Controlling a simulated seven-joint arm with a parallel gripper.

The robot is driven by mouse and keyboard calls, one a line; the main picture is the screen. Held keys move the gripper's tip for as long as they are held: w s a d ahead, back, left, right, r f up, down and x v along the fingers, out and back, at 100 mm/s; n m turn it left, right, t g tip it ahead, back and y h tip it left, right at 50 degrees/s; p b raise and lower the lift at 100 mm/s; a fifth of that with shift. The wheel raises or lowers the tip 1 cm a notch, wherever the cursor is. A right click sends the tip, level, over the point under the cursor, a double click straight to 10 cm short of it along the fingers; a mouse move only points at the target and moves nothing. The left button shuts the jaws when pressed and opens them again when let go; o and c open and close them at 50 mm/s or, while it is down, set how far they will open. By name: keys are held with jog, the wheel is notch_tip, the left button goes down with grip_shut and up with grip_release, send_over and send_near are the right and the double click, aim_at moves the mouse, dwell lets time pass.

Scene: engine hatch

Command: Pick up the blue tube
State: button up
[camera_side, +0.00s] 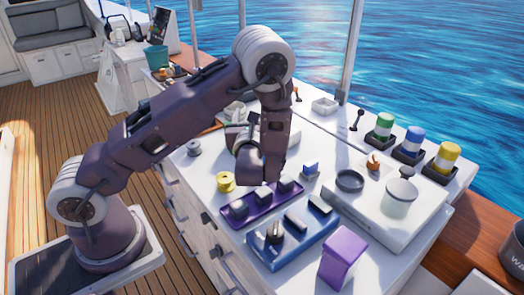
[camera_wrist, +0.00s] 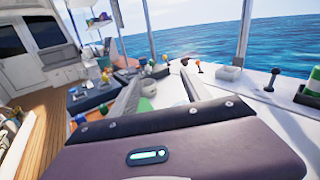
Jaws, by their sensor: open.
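The blue tube (camera_side: 413,142), a blue cylinder with a white band, stands upright in a black holder on the white counter at the right of the side view. It is between a green-and-white tube (camera_side: 384,126) and a yellow-and-white tube (camera_side: 446,157). I cannot make out the blue tube in the wrist view. My gripper (camera_side: 258,165) is over the left part of the counter, well left of the blue tube. In the wrist view, its two fingers (camera_wrist: 162,82) are spread apart. I see nothing held between them; the side view mostly hides the fingers.
A purple tray (camera_side: 261,212) and a blue tray (camera_side: 277,257) with small parts lie near the counter's front. A purple box (camera_side: 342,258) stands beside them. A raised white panel (camera_side: 372,202) bears a dark ring and a white cup (camera_side: 400,197). Small levers stand behind.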

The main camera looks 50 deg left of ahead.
jog(key=w+d+f+m+t, duration=0.1)
jog(key=w+d+f+m+t+h, duration=0.1)
jog(key=f, duration=0.1)
jog(key=shift+w+m+h, duration=0.15)
jog(key=shift+m+h, duration=0.15)
notch_tip(320, 180, down, 6)
jog(key=shift+a+f, duration=0.1)
jog(key=shift+f, duration=0.1)
jog(key=shift+x, duration=1.5)
grip_shut()
